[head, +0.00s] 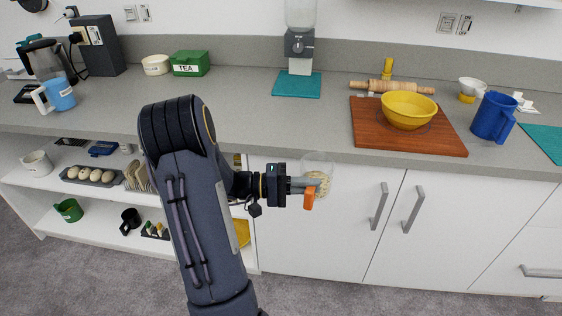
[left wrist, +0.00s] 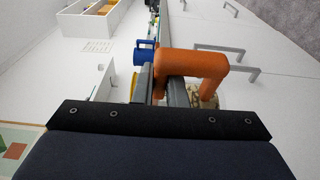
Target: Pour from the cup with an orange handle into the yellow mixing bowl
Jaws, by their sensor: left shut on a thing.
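The cup with an orange handle (head: 318,178) is a clear cup with pale contents in its lower part. My left gripper (head: 304,186) is shut on it, at the orange handle, and holds it in front of the white cabinet doors, below the counter edge. In the left wrist view the orange handle (left wrist: 195,65) sits at the fingers, and part of the cup with its contents shows behind it. The yellow mixing bowl (head: 408,111) stands upright on a wooden board on the counter, to the right of the cup and higher in the head view. My right gripper is not in view.
The wooden board (head: 365,129) lies near the counter's front edge. A rolling pin (head: 393,87) is behind the bowl and a blue pitcher (head: 492,117) is to its right. A dispenser (head: 300,45) stands over a teal mat (head: 297,85). The counter left of the board is mostly clear.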

